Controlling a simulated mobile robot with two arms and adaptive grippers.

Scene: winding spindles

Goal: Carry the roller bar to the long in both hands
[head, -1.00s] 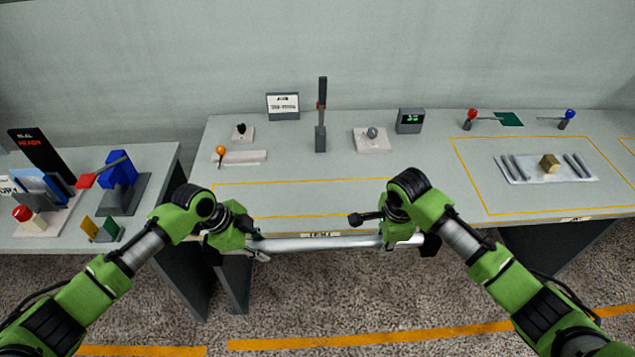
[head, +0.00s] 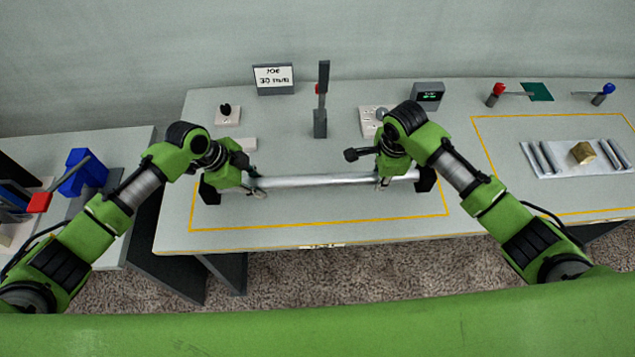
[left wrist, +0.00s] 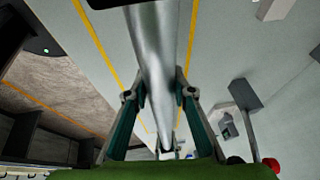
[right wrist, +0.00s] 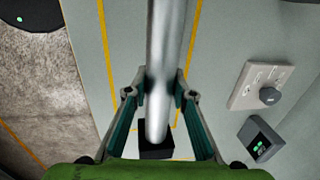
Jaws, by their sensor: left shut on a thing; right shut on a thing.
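The roller bar (head: 318,181) is a long silvery cylinder with black blocks at its ends. It is roughly level, over the yellow-outlined front area of the long grey table (head: 275,228). My left gripper (head: 255,188) is shut on the bar near its left end. My right gripper (head: 384,181) is shut on it near its right end. The bar also runs between the fingers in the left wrist view (left wrist: 153,50) and the right wrist view (right wrist: 167,40). Its height above the table is hard to judge.
Behind the bar stand an upright dark lever (head: 321,110), a sign (head: 273,79), a knob plate (head: 228,115) and a green-lit display (head: 428,95). A tray (head: 552,170) with several rods and a brassy block lies right. A second table (head: 110,215) stands left across a gap.

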